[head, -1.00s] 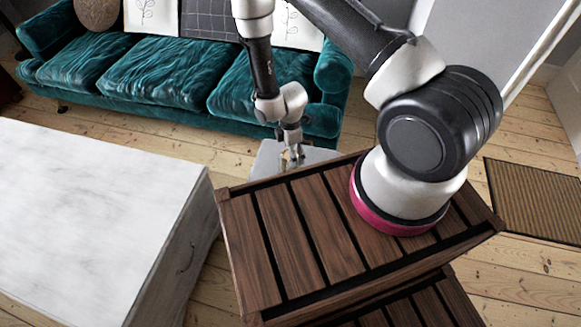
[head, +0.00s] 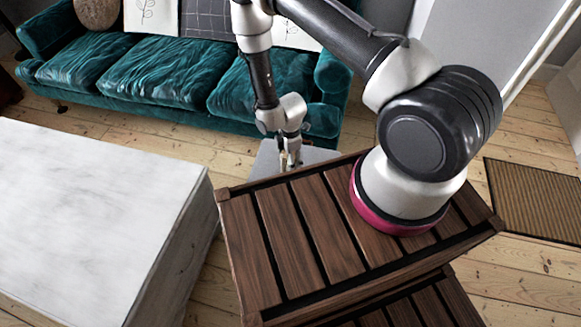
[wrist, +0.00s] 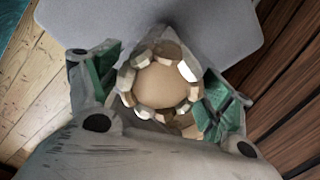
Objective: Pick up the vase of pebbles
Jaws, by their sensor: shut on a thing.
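The vase of pebbles (wrist: 162,86) shows in the wrist view as a ring of tan, white and brown stones around a smooth beige middle. My gripper (wrist: 160,90) is shut on it, with a green-padded finger on its left and another on its right. In the head view my gripper (head: 289,160) points down in front of a small grey surface. The vase is too small and too covered by the fingers there to make out. Whether its base touches the surface cannot be told.
The grey surface (head: 268,158) stands just beyond the slatted wooden top (head: 285,235). A teal sofa (head: 150,75) is behind it. A white-topped block (head: 90,215) stands at left. Floorboards (head: 205,150) show between, and a brown mat (head: 535,200) lies at right.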

